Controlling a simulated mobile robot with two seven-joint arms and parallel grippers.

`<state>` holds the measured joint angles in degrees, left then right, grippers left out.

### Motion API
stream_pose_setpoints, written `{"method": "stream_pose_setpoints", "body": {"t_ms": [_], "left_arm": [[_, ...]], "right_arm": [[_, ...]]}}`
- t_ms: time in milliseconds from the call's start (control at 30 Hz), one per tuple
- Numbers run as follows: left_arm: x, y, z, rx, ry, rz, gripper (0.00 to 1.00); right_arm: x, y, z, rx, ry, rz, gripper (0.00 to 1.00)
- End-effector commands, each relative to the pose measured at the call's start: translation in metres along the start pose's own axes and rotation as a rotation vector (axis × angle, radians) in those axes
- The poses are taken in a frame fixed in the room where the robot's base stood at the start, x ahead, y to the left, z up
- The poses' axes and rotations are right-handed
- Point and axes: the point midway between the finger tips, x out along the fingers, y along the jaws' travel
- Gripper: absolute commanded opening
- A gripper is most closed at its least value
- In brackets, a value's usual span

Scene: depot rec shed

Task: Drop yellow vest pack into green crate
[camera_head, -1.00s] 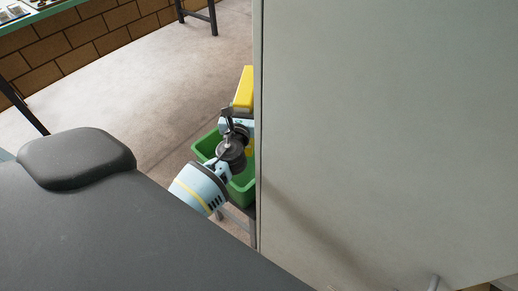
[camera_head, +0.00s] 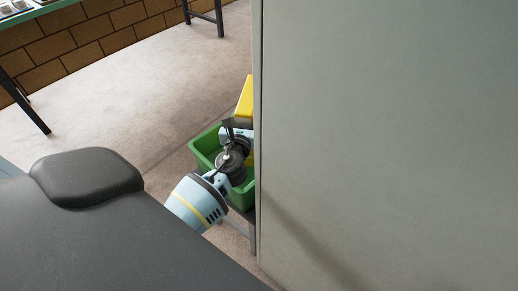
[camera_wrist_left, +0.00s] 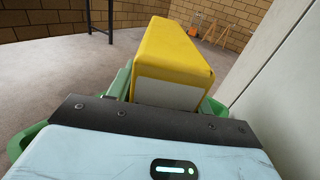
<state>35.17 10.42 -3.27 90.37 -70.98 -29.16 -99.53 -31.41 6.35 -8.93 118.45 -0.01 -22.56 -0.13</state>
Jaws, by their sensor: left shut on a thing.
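The yellow vest pack (camera_head: 244,101) shows in the head view just left of the grey panel, which hides part of it. It fills the upper middle of the left wrist view (camera_wrist_left: 176,52), with a pale label on its near face. My left gripper (camera_head: 238,124) is shut on the pack and holds it over or close to the green crate (camera_head: 207,152). Green crate parts also show at the lower left of the left wrist view (camera_wrist_left: 22,138). The crate's right side and most of its inside are hidden by my arm and the panel. My right gripper is not in view.
A large grey panel (camera_head: 390,130) stands close on the right and blocks the view there. The crate rests on a dark-legged stand (camera_head: 252,236). Bare concrete floor (camera_head: 130,100) lies to the left, with a brick wall (camera_head: 80,45) behind.

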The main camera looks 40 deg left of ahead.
Motion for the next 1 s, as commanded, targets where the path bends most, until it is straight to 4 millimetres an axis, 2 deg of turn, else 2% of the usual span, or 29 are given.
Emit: {"method": "stream_pose_setpoints", "body": {"t_ms": [67,100,267,633,1000], "left_arm": [[0.0,0.0,0.002,-0.001,-0.003,0.0,0.08],[0.0,0.0,0.002,-0.001,-0.003,0.0,0.55],[0.0,0.0,0.001,0.0,-0.002,0.0,0.76],[-0.006,0.0,0.0,0.0,0.001,-0.001,0.76],[-0.06,0.0,0.0,0.0,0.001,-0.001,0.76]], "right_arm": [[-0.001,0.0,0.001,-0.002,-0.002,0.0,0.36],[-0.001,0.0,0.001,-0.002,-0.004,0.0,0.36],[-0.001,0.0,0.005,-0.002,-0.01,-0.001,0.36],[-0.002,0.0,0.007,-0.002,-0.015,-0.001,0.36],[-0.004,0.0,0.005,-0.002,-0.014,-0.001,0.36]]}}
